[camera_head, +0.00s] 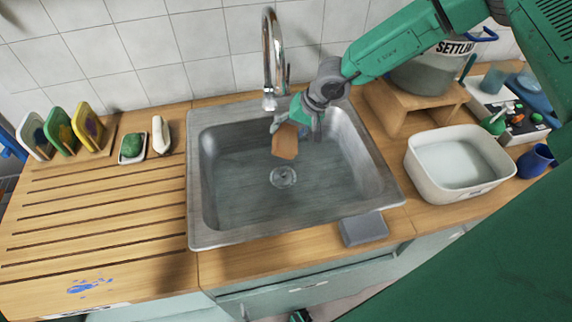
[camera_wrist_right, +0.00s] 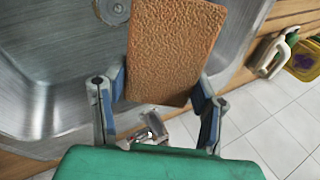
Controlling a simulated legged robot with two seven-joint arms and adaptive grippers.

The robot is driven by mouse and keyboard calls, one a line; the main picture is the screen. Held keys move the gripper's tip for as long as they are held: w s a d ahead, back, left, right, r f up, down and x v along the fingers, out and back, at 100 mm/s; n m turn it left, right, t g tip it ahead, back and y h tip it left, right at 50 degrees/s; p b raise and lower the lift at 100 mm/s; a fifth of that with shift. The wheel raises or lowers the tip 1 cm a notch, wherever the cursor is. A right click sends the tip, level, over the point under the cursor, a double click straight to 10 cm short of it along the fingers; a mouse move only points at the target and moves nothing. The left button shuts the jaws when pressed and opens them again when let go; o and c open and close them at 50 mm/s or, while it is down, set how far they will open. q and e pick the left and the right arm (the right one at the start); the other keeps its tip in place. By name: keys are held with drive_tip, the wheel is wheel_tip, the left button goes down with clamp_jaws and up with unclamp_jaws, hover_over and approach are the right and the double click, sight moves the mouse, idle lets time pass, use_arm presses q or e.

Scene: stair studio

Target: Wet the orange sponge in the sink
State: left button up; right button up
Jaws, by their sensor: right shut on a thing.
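The orange sponge (camera_head: 285,141) hangs above the basin of the steel sink (camera_head: 205,235), below and slightly right of the tap's spout. My right gripper (camera_head: 298,118) is shut on it. In the right wrist view the textured sponge (camera_wrist_right: 175,45) sits tilted between the two blue-padded fingers (camera_wrist_right: 160,95). The chrome tap (camera_head: 272,50) stands at the sink's back edge, and no water stream shows from it. The drain (camera_head: 283,177) is in the basin floor, in front of the sponge.
A ribbed wooden drainboard (camera_head: 90,215) lies left, with a green scrubber (camera_head: 132,146) in a dish and several coloured boards. A white tub (camera_head: 425,180) stands right of the sink. A grey block (camera_head: 363,229) lies at the front edge. A wooden stand (camera_head: 400,110) holds a large container.

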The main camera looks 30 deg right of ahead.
sight(282, 127)
drive_tip(key=shift+r, duration=0.1)
idle(0.3)
drive_tip(key=shift+r, duration=1.95)
